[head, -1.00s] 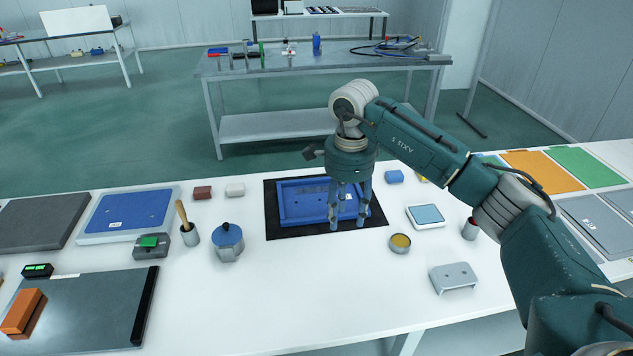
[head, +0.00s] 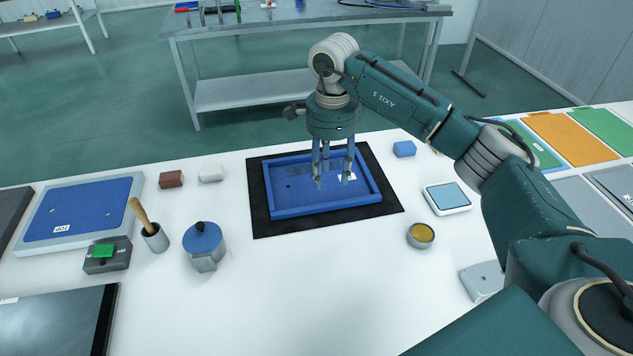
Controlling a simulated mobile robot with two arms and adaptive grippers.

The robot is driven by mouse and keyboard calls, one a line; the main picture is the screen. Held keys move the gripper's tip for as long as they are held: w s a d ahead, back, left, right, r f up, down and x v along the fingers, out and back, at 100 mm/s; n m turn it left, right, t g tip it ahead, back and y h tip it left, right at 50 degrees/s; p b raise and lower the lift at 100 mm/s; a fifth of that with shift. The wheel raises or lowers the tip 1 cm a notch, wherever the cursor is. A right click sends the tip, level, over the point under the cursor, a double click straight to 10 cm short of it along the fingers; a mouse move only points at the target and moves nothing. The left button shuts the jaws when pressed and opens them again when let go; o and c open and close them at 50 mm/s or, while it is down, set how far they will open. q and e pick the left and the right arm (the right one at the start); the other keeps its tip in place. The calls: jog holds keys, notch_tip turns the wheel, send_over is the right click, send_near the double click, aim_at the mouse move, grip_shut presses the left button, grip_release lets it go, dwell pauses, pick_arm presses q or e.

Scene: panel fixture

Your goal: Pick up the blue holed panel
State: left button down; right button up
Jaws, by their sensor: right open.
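A flat blue panel (head: 82,211) with a white label and small dark hole-like spots lies on a pale block at the left. A blue raised-rim tray (head: 300,208) sits on a black mat (head: 262,226) in the middle of the table. Its blue floor bears dark markings, a small dark spot and a white label; I cannot tell whether a separate panel lies in it. My right gripper (head: 332,181) is open and empty, pointing down with its fingertips over the tray's inside. I cannot tell whether they touch it. My left gripper is out of view.
A blue-lidded pot (head: 203,243), a cup with a wooden handle (head: 154,238) and a switch box (head: 107,255) stand left of the mat. A round tin (head: 421,236) and a small white-framed device (head: 447,198) are at right. The table's front middle is clear.

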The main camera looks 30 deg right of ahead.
jog(key=f, duration=0.1)
send_over(328, 205)
jog(key=f, duration=0.5)
jog(key=shift+s+a+f+p, duration=0.2)
jog(key=shift+s+f+p, duration=0.1)
jog(key=shift+p, duration=0.1)
notch_tip(328, 205, down, 4)
jog(key=shift+w+d+f+p, duration=0.1)
jog(key=shift+w+f+p, duration=0.1)
jog(key=shift+p, duration=0.65)
jog(key=shift+f, duration=0.4)
jog(key=shift+c, duration=0.3)
jog(key=shift+r, duration=0.1)
grip_shut()
